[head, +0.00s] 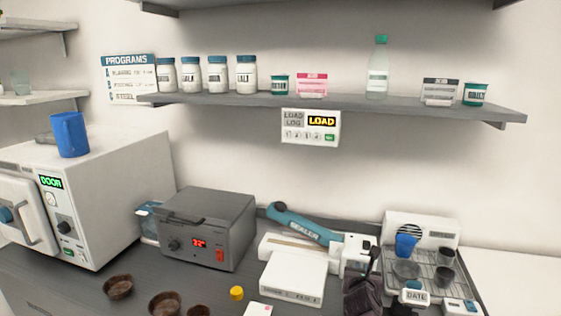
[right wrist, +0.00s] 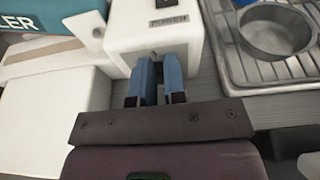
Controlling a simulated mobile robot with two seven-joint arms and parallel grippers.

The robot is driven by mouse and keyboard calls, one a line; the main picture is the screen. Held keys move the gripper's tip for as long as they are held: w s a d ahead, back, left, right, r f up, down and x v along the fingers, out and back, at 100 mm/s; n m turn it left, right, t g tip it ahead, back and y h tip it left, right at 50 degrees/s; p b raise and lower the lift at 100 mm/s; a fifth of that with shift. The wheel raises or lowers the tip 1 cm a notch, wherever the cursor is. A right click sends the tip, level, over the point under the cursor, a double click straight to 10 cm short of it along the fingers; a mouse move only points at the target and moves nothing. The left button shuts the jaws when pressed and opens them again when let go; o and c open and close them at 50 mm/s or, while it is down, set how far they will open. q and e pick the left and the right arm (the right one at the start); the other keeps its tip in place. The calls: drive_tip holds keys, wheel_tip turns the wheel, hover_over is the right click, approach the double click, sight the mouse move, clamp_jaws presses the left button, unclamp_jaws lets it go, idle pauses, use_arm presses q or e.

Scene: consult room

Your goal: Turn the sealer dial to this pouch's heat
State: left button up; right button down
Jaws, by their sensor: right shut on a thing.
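The sealer has a teal lever arm (head: 300,225) and a white body (head: 352,243) on the counter. In the head view the right gripper (head: 372,258) is partly dark against the sealer's right end. I cannot make out a dial scale or pick out the pouch. My left gripper is not in view.
A white block (head: 291,279) stands in front of the sealer. A grey box with a red display (head: 207,230) is left of it. A metal draining tray (head: 430,265) with cups is close on the right. Brown bowls (head: 165,304) and a yellow item (head: 236,293) are at front left.

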drive_tip(key=shift+d+r+p, duration=0.15)
drive_tip(key=shift+d+p, duration=0.25)
drive_tip(key=shift+d, duration=0.35)
drive_tip(key=shift+s+a+p, duration=0.1)
drive_tip(key=shift+s+p, duration=0.5)
drive_tip(key=shift+p, duration=0.05)
drive_tip(key=s, duration=0.1)
drive_tip(key=s+a, duration=0.1)
drive_tip(key=shift+s+a+p, duration=0.15)
drive_tip(key=shift+s+p, duration=0.15)
drive_tip(key=shift+s+a, duration=0.3)
drive_tip(key=shift+s, duration=0.55)
